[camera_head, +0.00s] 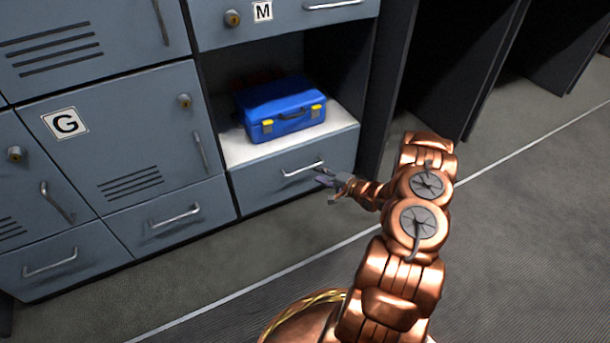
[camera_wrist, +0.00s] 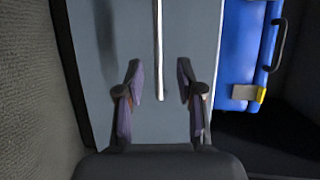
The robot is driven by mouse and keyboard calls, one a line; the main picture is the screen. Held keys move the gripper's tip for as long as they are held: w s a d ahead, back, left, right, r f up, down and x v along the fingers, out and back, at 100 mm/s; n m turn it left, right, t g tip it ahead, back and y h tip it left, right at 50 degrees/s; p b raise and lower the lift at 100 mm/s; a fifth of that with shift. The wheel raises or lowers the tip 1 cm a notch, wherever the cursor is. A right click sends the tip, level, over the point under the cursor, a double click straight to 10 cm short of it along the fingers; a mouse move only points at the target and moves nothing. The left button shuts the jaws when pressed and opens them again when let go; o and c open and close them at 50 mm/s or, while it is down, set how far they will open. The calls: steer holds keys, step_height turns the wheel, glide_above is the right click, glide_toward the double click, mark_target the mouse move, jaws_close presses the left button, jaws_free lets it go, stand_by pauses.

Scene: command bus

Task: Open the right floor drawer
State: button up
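The right floor drawer (camera_head: 262,183) is a grey-blue front at floor level, below the open shelf niche. It looks closed. Its silver bar handle (camera_head: 301,168) runs across the front, and my gripper (camera_head: 329,187) is just at its right end. In the wrist view, the handle (camera_wrist: 158,30) shows as an upright pale bar against the drawer front (camera_wrist: 205,40). My gripper's two fingers (camera_wrist: 159,72) are apart, with the bar's line running between them. I cannot tell whether they touch it.
A blue toolbox (camera_head: 283,108) with yellow latches sits on the white shelf (camera_head: 238,148) above the drawer. Two other floor drawers (camera_head: 168,217) (camera_head: 55,265) and a locker door marked G (camera_head: 120,140) are to the left. A dark panel (camera_head: 385,85) stands right of the niche. The floor in front is clear.

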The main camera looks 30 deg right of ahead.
mark_target(305, 169)
steer(key=shift+b+x, duration=1.25)
steer(key=shift+x, duration=2.6)
steer(key=shift+a+f, duration=0.1)
steer(key=shift+c, duration=0.2)
jaws_close()
